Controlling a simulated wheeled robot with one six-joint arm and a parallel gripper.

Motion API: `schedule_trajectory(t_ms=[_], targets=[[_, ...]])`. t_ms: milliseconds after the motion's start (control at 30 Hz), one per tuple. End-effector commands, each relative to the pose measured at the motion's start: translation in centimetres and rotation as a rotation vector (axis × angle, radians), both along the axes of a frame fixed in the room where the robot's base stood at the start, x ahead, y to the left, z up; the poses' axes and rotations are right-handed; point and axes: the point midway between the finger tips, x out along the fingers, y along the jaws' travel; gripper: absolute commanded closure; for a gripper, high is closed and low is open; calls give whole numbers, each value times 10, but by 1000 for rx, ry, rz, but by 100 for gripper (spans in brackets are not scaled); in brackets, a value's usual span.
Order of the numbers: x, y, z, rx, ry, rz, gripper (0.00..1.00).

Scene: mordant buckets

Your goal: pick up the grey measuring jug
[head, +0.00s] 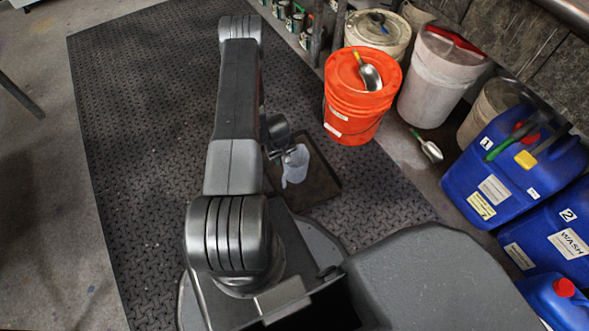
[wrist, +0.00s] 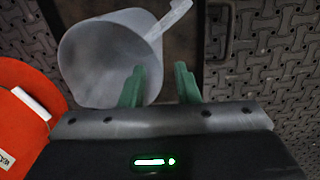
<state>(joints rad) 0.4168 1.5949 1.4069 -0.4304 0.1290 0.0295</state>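The grey measuring jug (head: 296,166) is pale and translucent, just right of my arm, over a dark tray (head: 325,183) on the floor mat. In the wrist view the jug (wrist: 95,55) fills the upper left, its open mouth facing the camera and its handle (wrist: 172,18) at the upper right. The right finger is clear of the jug. In the head view my fingers are not clearly visible.
An orange bucket (head: 352,112) with a scoop (head: 369,75) on its lid stands close right of the jug. A white bucket (head: 432,92), a loose scoop (head: 428,148) and blue canisters (head: 500,185) are further right. The mat (head: 130,150) left of my arm is clear.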

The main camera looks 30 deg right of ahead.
Motion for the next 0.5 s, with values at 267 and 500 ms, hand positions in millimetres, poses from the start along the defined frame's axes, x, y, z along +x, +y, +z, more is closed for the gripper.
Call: schedule_trajectory(t_ms=[267, 500], targets=[[-6, 0, -31, 1, 2, 0, 71], [-4, -1, -36, 0, -1, 0, 71]])
